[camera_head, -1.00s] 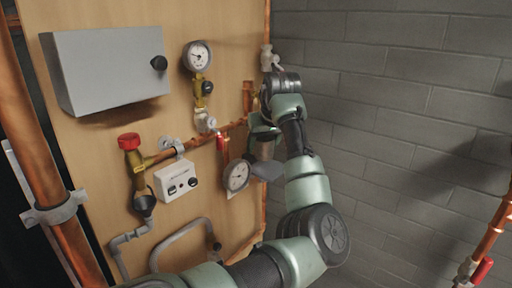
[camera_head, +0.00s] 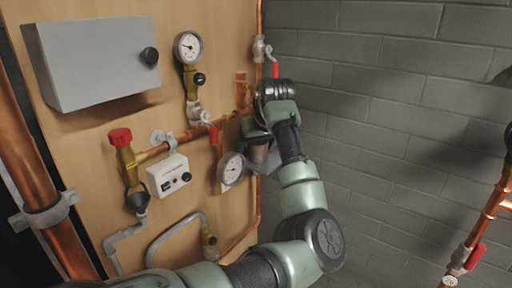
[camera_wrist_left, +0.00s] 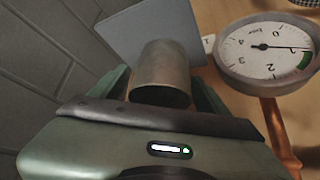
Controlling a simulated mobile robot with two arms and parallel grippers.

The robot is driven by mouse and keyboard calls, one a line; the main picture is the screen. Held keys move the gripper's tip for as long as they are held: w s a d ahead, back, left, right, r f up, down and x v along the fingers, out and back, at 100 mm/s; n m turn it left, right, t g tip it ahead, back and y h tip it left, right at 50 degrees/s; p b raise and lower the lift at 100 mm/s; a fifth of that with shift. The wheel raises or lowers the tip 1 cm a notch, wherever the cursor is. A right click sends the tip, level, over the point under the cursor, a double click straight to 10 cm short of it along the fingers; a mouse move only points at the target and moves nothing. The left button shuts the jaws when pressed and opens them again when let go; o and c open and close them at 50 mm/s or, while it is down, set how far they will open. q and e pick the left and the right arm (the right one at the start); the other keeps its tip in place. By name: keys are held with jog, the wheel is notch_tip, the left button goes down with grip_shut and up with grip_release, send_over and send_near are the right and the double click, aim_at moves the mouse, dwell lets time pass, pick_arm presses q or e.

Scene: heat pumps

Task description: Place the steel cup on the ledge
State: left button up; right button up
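The steel cup (camera_wrist_left: 162,70) is a dull metal cylinder between the two green fingers of my left gripper (camera_wrist_left: 162,84), which appears shut on it. In the head view the cup (camera_head: 259,153) shows small below my left gripper (camera_head: 256,143), partly hidden by it. The ledge (camera_wrist_left: 150,22) is a flat grey plate just beyond the cup in the wrist view. In the head view the ledge (camera_head: 264,165) is mostly hidden behind my arm and the cup. I cannot tell whether the cup touches the ledge. My right gripper is not in view.
A round gauge (camera_wrist_left: 268,52) is close to the right of the cup; the head view shows it too (camera_head: 232,170). Copper pipe (camera_head: 222,124), a red-handled valve (camera_head: 213,136) and a grey box (camera_head: 95,62) are on the wooden panel. A brick wall (camera_head: 400,80) stands to the right.

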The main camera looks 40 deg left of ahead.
pick_arm(q)
jog(key=shift+s+a+r, duration=0.1)
jog(key=shift+r, duration=0.2)
jog(key=b+v, duration=0.5)
jog(key=v, duration=0.7)
jog(key=shift+f, duration=0.2)
